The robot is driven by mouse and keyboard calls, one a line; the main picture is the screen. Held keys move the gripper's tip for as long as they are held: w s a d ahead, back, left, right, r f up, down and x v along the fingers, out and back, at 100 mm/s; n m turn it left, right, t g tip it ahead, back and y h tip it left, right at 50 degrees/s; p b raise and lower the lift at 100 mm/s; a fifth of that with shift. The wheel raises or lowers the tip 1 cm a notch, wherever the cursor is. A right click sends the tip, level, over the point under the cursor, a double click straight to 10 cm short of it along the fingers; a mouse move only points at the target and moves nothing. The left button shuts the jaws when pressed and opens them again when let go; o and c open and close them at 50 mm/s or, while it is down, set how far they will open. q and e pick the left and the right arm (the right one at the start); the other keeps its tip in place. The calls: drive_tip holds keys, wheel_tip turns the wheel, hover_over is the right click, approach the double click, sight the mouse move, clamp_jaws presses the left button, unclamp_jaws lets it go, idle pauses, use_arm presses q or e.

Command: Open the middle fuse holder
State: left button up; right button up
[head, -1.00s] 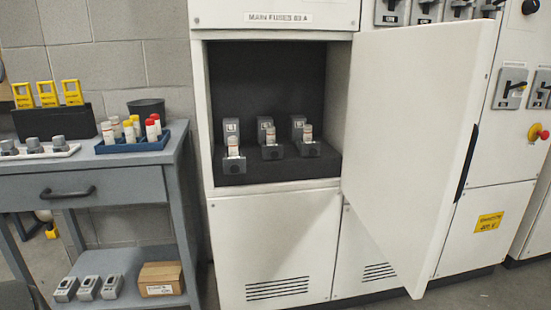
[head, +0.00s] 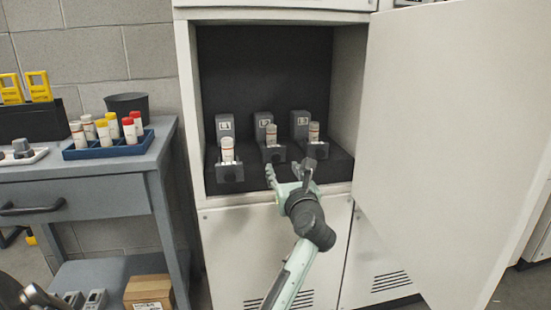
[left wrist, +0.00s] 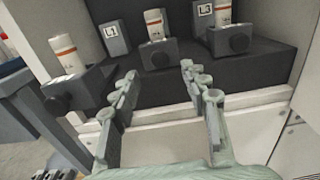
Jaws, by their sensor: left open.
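The middle fuse holder (head: 273,155) stands between the left holder (head: 230,173) and right holder (head: 317,151) on a dark shelf inside the open cabinet. Each has a dark front with a round knob and a pale fuse upright behind it. The left holder's front stands nearest the shelf edge. My left gripper (head: 289,171) is open and empty, just in front of and below the middle holder. In the left wrist view, the middle holder's knob (left wrist: 160,60) shows beyond and between the open fingers (left wrist: 158,72), with no visible contact. My right gripper is out of view.
The white cabinet door (head: 440,130) stands open on the right. A grey workbench (head: 80,190) on the left carries a blue tray (head: 110,148) of capped fuses and a dark cup (head: 127,103). A cardboard box (head: 149,291) sits low on its shelf.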

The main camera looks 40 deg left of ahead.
sight(276, 158)
use_arm(q)
drive_tip(key=x, duration=0.7)
drive_tip(key=shift+w+a, duration=0.1)
drive_tip(key=shift+a, duration=0.05)
clamp_jaws()
